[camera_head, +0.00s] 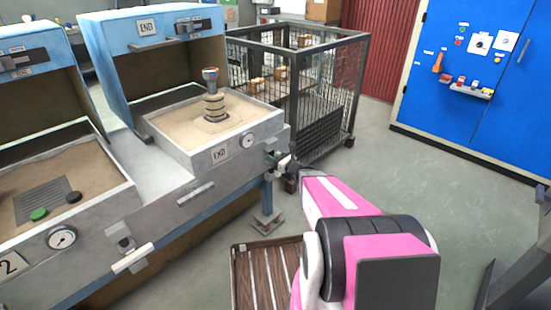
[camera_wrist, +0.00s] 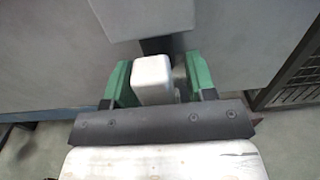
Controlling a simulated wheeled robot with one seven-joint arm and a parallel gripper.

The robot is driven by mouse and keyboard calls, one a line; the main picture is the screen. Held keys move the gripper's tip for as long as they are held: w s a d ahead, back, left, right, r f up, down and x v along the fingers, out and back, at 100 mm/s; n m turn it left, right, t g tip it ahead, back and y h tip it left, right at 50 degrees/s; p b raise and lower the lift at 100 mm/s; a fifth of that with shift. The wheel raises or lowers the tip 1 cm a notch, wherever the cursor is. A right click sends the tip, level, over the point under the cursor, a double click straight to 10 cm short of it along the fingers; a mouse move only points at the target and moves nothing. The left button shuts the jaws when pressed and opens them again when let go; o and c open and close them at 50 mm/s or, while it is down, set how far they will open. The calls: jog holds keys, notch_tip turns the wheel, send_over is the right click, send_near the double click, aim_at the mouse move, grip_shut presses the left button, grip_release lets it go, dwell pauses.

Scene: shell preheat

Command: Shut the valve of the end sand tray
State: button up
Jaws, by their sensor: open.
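The end sand tray (camera_head: 170,133) is a grey metal tray of sand with an END label and a gauge on its front. My gripper (camera_head: 279,160) is at the tray's right front corner, at the valve there. In the wrist view, my gripper's two green fingers (camera_wrist: 160,76) are open, one on each side of the pale valve handle (camera_wrist: 152,80). I cannot tell whether either finger touches it. In the head view the valve is mostly hidden by my gripper, so its angle is unclear.
Tray 2 stands at left with its own valve handle (camera_head: 132,257) and gauge (camera_head: 62,238). A wire cage (camera_head: 322,128) stands close behind my gripper. A slatted wooden pallet (camera_head: 262,275) lies on the floor.

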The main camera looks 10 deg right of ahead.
jog(key=shift+c, duration=0.3)
grip_shut()
jog(key=m, duration=0.3)
jog(key=d+m, duration=0.1)
jog(key=shift+w+d+f+m, duration=0.1)
jog(key=shift+w+f+m, duration=0.15)
jog(key=shift+w+m, duration=0.15)
jog(key=m, duration=0.3)
jog(key=d+f+m, duration=0.1)
jog(key=shift+w+m, duration=0.3)
jog(key=m, duration=0.3)
jog(key=f+m, duration=0.1)
jog(key=shift+w+d, duration=0.2)
jog(key=shift+d, duration=0.05)
jog(key=shift+f+m, duration=0.3)
jog(key=shift+m, duration=0.85)
jog(key=shift+f+m, duration=0.3)
jog(key=shift+m, duration=0.85)
